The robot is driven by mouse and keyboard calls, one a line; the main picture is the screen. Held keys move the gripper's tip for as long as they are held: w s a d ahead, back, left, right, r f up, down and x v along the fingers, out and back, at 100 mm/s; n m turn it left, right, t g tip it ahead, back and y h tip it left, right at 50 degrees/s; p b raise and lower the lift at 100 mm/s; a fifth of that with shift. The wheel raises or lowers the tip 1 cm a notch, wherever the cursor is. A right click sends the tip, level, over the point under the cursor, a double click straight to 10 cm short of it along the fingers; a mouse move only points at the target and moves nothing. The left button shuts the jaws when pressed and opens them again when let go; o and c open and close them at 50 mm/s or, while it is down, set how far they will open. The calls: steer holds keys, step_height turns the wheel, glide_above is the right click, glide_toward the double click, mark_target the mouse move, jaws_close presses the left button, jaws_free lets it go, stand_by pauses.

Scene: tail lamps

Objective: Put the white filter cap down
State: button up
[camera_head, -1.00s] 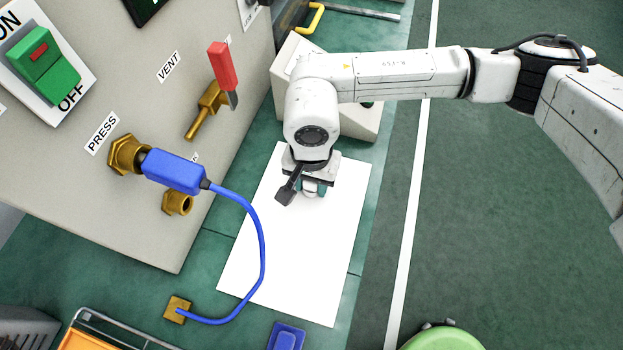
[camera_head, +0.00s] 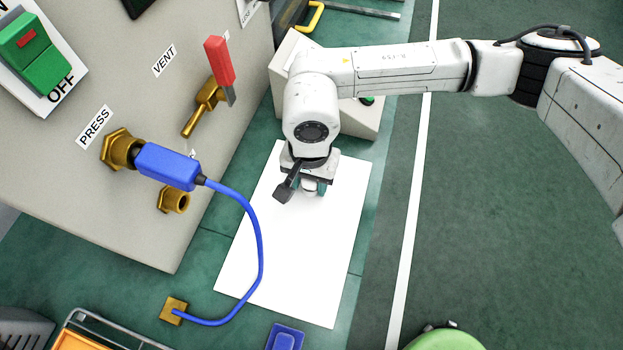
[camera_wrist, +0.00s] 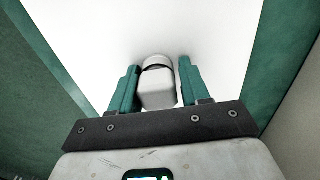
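The white filter cap (camera_wrist: 158,88) sits between the two teal fingers of my gripper (camera_wrist: 160,75) in the wrist view, with a dark curved line across it. The fingers flank it closely; whether both press on it or a thin gap is left is unclear. In the head view the cap (camera_head: 309,187) shows small between the fingers of my gripper (camera_head: 309,189), over the upper part of the white sheet (camera_head: 290,250). The gripper points down at the sheet. I cannot tell surely whether the cap touches the sheet.
A grey panel (camera_head: 120,215) stands at the left, with a red-handled vent lever (camera_head: 220,65) and a blue connector (camera_head: 167,167). Its blue cable (camera_head: 258,240) curves over the sheet's left edge. A blue block (camera_head: 285,338) lies below the sheet.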

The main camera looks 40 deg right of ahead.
steer(key=o, duration=0.3)
steer(key=shift+s+f, duration=0.2)
steer(key=shift+f, duration=0.6)
steer(key=shift+r+p, duration=0.8)
steer(key=shift+p, duration=0.2)
step_height(320, 180, up, 12)
steer(key=shift+w+r+b, duration=0.1)
steer(key=shift+b, duration=0.3)
